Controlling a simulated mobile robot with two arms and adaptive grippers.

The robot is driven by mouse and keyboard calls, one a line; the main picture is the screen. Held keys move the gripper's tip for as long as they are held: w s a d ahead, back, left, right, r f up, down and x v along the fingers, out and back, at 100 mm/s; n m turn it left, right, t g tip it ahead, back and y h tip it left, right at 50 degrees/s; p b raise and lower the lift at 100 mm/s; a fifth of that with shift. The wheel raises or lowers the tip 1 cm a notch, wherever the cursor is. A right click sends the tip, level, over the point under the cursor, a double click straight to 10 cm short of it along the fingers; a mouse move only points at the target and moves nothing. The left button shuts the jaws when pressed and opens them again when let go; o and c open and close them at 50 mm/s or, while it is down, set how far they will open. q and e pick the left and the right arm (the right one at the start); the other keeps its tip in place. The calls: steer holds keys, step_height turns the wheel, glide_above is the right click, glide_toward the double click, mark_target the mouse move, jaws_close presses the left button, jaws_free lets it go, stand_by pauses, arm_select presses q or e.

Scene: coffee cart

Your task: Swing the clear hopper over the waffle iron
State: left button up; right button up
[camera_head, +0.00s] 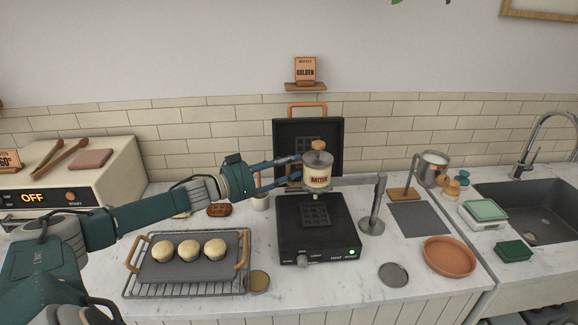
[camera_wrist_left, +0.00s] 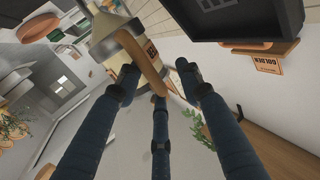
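The hopper (camera_head: 317,178), cream-filled with a BATTER label, grey lid and wooden knob, appears in the head view above the lower plate of the waffle iron (camera_head: 322,243). The iron's black lid (camera_head: 332,132) stands raised behind it. My left gripper (camera_head: 299,172) comes in from the left at the hopper's side. In the left wrist view, its fingers (camera_wrist_left: 158,76) are spread around the hopper's wooden handle (camera_wrist_left: 142,62), with visible gaps; firm contact cannot be told. The hopper's body (camera_wrist_left: 108,38) shows partly behind the handle. My right gripper is not in view.
A metal post (camera_head: 377,205) stands right of the iron. A tray (camera_head: 174,268) with three round buns sits on a rack at left. A terracotta dish (camera_head: 449,257) and metal disc (camera_head: 393,275) lie at right. A cup (camera_head: 261,202) stands below my left gripper.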

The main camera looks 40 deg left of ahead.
arm_select(q)
steer(key=shift+s+f, duration=0.1)
steer(key=shift+f, duration=0.35)
steer(key=v, duration=0.7)
steer(key=shift+r, duration=0.3)
steer(key=shift+s+a, duration=0.1)
stand_by(0.5)
